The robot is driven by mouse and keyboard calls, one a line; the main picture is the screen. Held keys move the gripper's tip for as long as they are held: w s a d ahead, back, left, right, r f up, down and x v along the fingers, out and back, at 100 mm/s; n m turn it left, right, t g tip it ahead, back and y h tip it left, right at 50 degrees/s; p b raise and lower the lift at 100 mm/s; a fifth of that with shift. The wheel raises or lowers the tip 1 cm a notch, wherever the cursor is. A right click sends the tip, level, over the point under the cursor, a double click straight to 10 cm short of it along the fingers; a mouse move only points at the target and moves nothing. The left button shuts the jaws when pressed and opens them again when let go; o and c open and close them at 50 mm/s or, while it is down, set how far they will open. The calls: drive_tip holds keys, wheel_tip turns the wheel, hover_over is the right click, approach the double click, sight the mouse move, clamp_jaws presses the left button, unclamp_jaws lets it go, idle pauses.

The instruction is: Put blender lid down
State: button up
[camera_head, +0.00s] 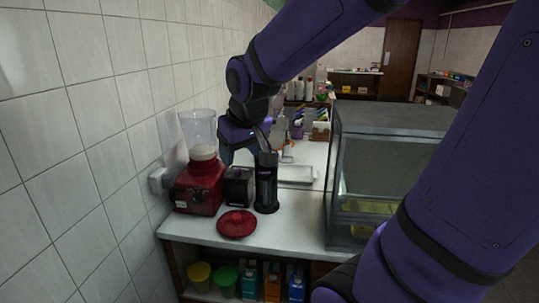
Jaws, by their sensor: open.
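The blender lid (237,224) is a red round disc with a small knob. It lies on the white counter near its front edge, in front of the blender and apart from it. The blender (199,188) has a red base and a clear jar (198,128) that looks open at the top. My gripper (260,148) is open, behind and above the lid, to the right of the blender. Its fingers are dark and partly hard to make out against a black cylindrical thing (266,185). The lid is not in my gripper.
A dark box-shaped item (238,186) stands between the blender and the black cylinder. A glass display case (385,165) stands at the right. A tray (296,173) lies behind. Cartons and coloured tubs sit on the shelf below. A tiled wall (95,150) bounds the left.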

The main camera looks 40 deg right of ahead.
drive_tip(key=s+a+r, duration=0.2)
drive_tip(key=s, duration=0.4)
drive_tip(key=s+a+r+y, duration=0.1)
drive_tip(key=s+a+r, duration=0.1)
drive_tip(key=s, duration=0.5)
drive_tip(key=shift+s+r+n, duration=0.3)
idle(0.5)
